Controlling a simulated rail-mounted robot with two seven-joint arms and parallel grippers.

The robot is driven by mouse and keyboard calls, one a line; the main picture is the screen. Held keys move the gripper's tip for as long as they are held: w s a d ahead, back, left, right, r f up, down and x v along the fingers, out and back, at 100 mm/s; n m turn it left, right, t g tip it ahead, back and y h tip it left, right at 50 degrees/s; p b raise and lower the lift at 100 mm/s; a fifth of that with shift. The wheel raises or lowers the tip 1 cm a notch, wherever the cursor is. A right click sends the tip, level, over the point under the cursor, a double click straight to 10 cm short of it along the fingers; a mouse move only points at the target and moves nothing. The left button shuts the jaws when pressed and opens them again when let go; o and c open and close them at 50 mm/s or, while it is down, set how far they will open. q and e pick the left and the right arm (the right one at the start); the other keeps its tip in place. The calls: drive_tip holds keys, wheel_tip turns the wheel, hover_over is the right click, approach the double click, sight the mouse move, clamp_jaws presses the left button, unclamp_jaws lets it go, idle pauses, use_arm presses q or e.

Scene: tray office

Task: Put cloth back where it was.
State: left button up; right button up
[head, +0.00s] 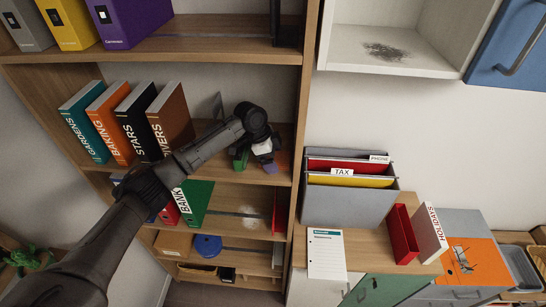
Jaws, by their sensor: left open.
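My left arm reaches from the lower left into the middle shelf of the wooden bookcase. My left gripper (263,149) is at the right part of that shelf, its pale fingers pointing down and apart. Close around the fingers are a small green item (240,160), a small purple item (270,167) and a brownish-pink item (283,160). The gripper partly hides them, and I cannot tell which, if any, is the cloth. No cloth can be clearly made out elsewhere. My right gripper is not in view.
Upright books (126,123) stand left of the gripper on the same shelf. A pale smudge (250,216) marks the shelf below; a dark smudge (385,52) marks the open white cabinet. A grey file holder (347,207) and red box (404,234) stand on the right cabinet.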

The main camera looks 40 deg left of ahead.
use_arm(q)
drive_tip(key=b+v, duration=0.1)
drive_tip(key=v, duration=1)
drive_tip(key=shift+d+b, duration=0.1)
drive_tip(key=shift+b, duration=0.25)
drive_tip(key=shift+s+a+r, duration=0.1)
drive_tip(key=shift+a+r, duration=0.1)
drive_tip(key=shift+r, duration=0.35)
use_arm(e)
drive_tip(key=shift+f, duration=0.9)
